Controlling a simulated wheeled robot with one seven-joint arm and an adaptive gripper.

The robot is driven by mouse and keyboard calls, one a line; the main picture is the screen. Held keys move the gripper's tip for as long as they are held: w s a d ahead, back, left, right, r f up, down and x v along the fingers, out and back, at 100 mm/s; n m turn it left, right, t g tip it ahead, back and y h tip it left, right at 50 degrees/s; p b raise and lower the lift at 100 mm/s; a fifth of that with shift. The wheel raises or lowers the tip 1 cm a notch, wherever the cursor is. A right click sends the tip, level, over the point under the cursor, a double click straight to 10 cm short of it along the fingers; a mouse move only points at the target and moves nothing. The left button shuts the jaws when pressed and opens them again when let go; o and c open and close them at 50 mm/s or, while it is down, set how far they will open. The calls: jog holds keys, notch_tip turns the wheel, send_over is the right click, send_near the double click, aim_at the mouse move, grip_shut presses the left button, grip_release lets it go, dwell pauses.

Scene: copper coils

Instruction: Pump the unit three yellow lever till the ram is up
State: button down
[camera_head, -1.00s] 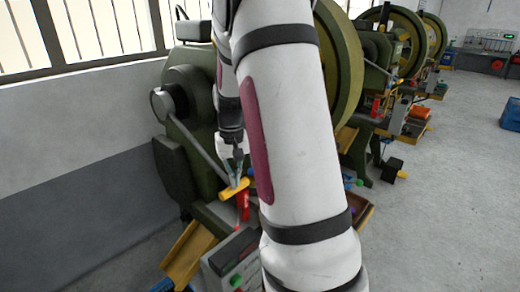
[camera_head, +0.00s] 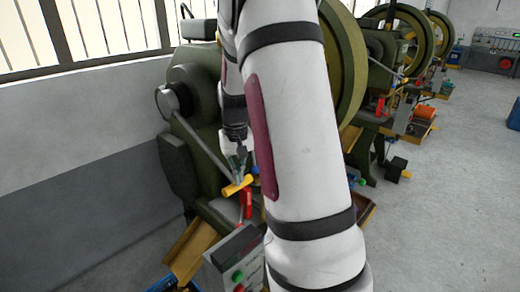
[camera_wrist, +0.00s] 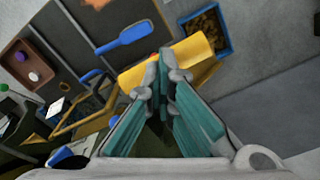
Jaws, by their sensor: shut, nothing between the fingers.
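The yellow lever grip (camera_head: 238,187) sits at the low end of a slanting grey rod (camera_head: 200,146) on the nearest green machine (camera_head: 190,85). My gripper (camera_head: 240,178) is just above the grip, fingers pointing down. I cannot tell the machine's unit number or make out the ram; my arm hides much of the machine.
A red part (camera_head: 247,203) is just below the grip. A control box with green and red buttons (camera_head: 236,268) and a yellow chute (camera_head: 190,252) are below. The wrist view shows a blue bin (camera_wrist: 205,36) and a blue-handled tool (camera_wrist: 125,38). Open floor (camera_head: 455,200) lies to the right.

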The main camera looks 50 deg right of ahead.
jog(key=shift+f, duration=0.15)
jog(key=shift+w+a+f+b, duration=0.1)
jog(key=shift+w+f+b, duration=0.25)
jog(key=shift+f, duration=0.5)
jog(key=shift+w+d+f+b, duration=0.1)
jog(key=shift+w+f+b, duration=0.25)
jog(key=shift+f, duration=0.55)
jog(key=shift+w+a+f+b, duration=0.1)
jog(key=shift+w+f+b, duration=0.25)
jog(key=shift+f, duration=0.5)
jog(key=shift+w+f, duration=0.1)
jog(key=shift+w+f+b, duration=0.45)
jog(key=shift+w+f, duration=0.05)
jog(key=shift+f, duration=0.25)
jog(key=shift+w+f+b, duration=0.4)
jog(key=shift+w+f, duration=0.15)
jog(key=shift+f, duration=0.25)
jog(key=shift+w+f+b, duration=0.45)
jog(key=shift+w+f, duration=0.05)
jog(key=shift+f, duration=0.25)
